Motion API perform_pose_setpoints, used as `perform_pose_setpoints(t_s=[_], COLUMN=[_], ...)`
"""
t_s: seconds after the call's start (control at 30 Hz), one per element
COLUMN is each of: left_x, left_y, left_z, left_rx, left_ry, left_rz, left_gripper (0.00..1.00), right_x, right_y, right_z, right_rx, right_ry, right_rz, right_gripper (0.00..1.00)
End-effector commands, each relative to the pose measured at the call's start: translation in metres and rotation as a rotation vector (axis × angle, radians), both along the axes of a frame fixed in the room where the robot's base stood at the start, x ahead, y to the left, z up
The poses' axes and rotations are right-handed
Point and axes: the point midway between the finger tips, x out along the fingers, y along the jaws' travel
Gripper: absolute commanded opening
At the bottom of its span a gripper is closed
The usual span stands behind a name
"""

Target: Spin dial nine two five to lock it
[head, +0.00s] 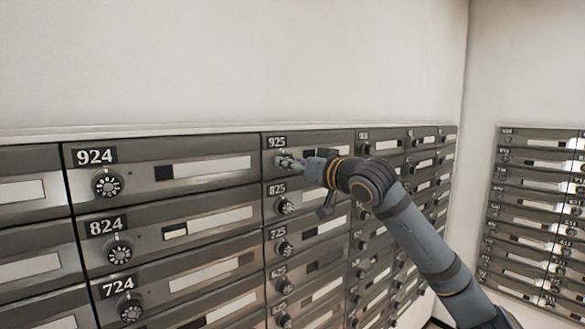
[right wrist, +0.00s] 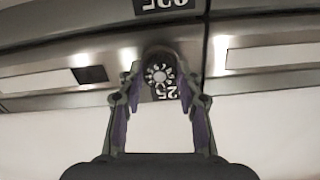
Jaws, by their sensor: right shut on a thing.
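Mailbox 925 (head: 277,142) is in the top row of the grey mailbox wall, at the middle of the head view, with its number plate at its upper left. My right gripper (head: 286,161) reaches in from the right and is at the dial of 925, which it largely hides there. In the right wrist view, which is upside down, the dark dial (right wrist: 160,74) with a pale notched face sits between the two fingers of the right gripper (right wrist: 160,82), which is shut on it. The number plate is partly visible beside it. My left gripper is not in view.
Dial 825 (head: 285,205) is just below, with dial 725 (head: 284,248) under it. Dial 924 (head: 107,184) is to the left. A second bank of mailboxes (head: 530,205) stands on the right wall. The wall above the boxes is bare.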

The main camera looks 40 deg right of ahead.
Motion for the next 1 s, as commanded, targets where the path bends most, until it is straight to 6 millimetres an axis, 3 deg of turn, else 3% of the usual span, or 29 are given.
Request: perform_pose_setpoints(t_s=[0.33,0.87,0.9,1.0], left_x=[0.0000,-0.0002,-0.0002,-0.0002], left_y=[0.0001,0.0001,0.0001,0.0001], left_z=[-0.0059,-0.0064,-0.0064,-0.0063], left_rx=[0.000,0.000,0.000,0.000], left_ry=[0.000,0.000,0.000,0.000], left_rz=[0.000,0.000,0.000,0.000], left_gripper=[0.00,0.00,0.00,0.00], right_x=[0.0007,0.0006,0.0006,0.0005], right_y=[0.0007,0.0009,0.0009,0.0008], right_z=[-0.0033,-0.0035,-0.0036,-0.0028], right_rx=[0.125,0.144,0.144,0.144], right_ry=[0.017,0.020,0.020,0.018], right_rz=[0.001,0.002,0.002,0.001], right_gripper=[0.03,0.03,0.40,0.54])
